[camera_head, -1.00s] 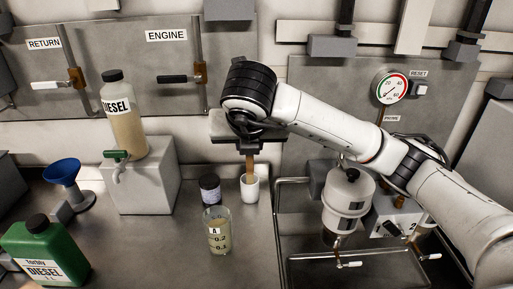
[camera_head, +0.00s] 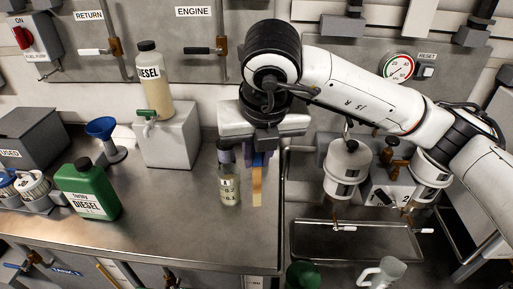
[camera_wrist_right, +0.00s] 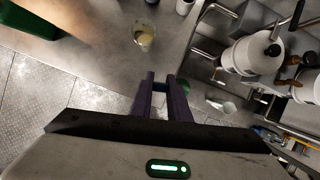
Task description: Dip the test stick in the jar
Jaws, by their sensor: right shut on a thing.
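My right gripper (camera_head: 260,158) points down over the bench and is shut on the test stick (camera_head: 257,188), a flat tan strip hanging below the fingers. The clear glass jar (camera_head: 229,188), labelled A, stands upright on the bench just left of the stick. The stick appears apart from the jar. In the right wrist view my gripper fingers (camera_wrist_right: 163,92) are dark purple and close together; the stick is not clear there. The jar (camera_wrist_right: 144,40) shows beyond the fingers, with pale liquid in it. My left gripper is not in view.
A green diesel can (camera_head: 88,190), a blue funnel (camera_head: 102,128) and a diesel bottle (camera_head: 153,85) on a grey block (camera_head: 168,138) stand to the left. White filter housings (camera_head: 347,168) and a metal tray (camera_head: 355,240) are to the right. The front bench is clear.

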